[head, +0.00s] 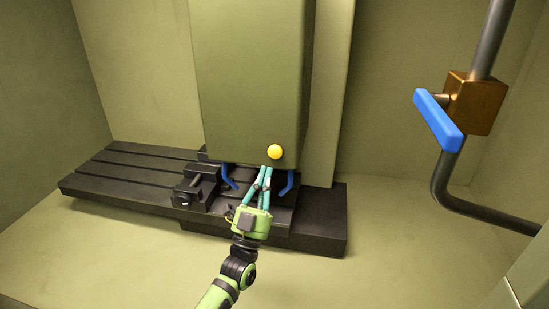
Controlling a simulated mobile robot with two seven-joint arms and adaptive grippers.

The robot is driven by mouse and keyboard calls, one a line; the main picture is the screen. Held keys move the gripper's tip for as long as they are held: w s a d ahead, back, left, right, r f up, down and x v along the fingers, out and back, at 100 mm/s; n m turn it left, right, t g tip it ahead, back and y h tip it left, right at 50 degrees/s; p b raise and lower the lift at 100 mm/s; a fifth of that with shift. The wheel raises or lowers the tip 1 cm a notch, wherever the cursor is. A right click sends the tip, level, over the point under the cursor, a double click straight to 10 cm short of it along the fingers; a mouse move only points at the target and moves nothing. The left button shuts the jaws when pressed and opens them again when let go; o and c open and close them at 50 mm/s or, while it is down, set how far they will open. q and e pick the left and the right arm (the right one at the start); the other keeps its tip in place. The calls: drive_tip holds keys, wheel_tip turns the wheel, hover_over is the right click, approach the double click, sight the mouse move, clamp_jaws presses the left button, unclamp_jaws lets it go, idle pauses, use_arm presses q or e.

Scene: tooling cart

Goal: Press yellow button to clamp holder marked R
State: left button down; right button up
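The yellow button (275,152) is a round knob low on the front of the green machine head (249,75). My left gripper (269,170) comes up from below. Its teal fingertips are close together just under the button, and nothing shows between them. I cannot tell whether they touch the button or stay slightly apart. No holder marked R and no letter can be made out. My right gripper is not in view.
A dark slotted table (130,180) with a black vise (195,187) lies below the head. Blue curved handles (229,178) flank my gripper. A pipe with a brass valve block (477,104) and blue lever (438,120) stands at right. The floor in front is clear.

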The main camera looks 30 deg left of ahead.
sight(275, 152)
use_arm(q)
drive_tip(key=w+b, duration=0.1)
drive_tip(key=w, duration=0.1)
drive_tip(key=w+a+b, duration=0.1)
drive_tip(key=w+b, duration=0.1)
drive_tip(key=w, duration=0.1)
drive_tip(key=shift+w+a, duration=0.2)
drive_tip(key=shift+w, duration=0.05)
idle(0.4)
idle(0.9)
drive_tip(key=shift+w+a+b, duration=0.1)
drive_tip(key=shift+w+b, duration=0.3)
